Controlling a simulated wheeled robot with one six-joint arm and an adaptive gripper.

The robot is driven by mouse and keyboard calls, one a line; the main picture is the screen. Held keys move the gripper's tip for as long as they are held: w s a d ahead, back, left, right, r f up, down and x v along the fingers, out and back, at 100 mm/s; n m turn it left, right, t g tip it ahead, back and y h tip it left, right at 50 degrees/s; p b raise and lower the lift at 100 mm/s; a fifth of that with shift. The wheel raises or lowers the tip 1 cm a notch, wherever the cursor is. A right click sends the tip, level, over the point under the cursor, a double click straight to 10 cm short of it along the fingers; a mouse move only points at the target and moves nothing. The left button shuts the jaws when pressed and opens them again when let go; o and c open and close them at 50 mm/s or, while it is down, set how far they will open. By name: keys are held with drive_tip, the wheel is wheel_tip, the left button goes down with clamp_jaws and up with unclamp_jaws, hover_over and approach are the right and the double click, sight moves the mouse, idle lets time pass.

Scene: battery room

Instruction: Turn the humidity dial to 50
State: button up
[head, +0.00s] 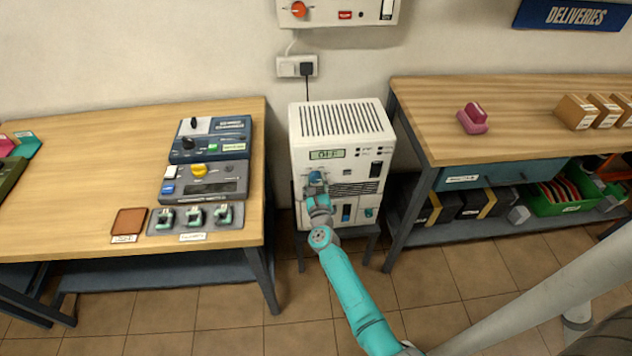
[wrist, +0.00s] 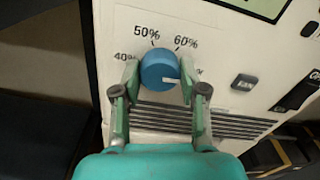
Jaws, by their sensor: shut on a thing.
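The humidity dial (wrist: 157,66) is a round blue knob on the front of a white cabinet unit (head: 343,119). In the wrist view the marks 40%, 50% and 60% run around its upper side, and a further mark at the right is partly hidden by a finger. The dial's white pointer line points right and slightly down, past 60%. My gripper (wrist: 158,77) has one finger on each side of the dial and is shut on it. In the head view my gripper (head: 316,184) largely covers the dial.
A dark button (wrist: 244,82) sits right of the dial, above vent slots. A wooden table (head: 90,200) with control boxes stands left, and a wooden bench (head: 520,130) stands right. Tiled floor is open in front.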

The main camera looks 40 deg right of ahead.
drive_tip(key=n, duration=1.1)
drive_tip(key=shift+n, duration=0.4)
drive_tip(key=n, duration=1.1)
drive_tip(key=shift+a, duration=0.1)
drive_tip(key=shift+f+n, duration=0.1)
drive_tip(key=shift+n, duration=0.3)
drive_tip(key=o, duration=1.1)
drive_tip(key=shift+o, duration=0.2)
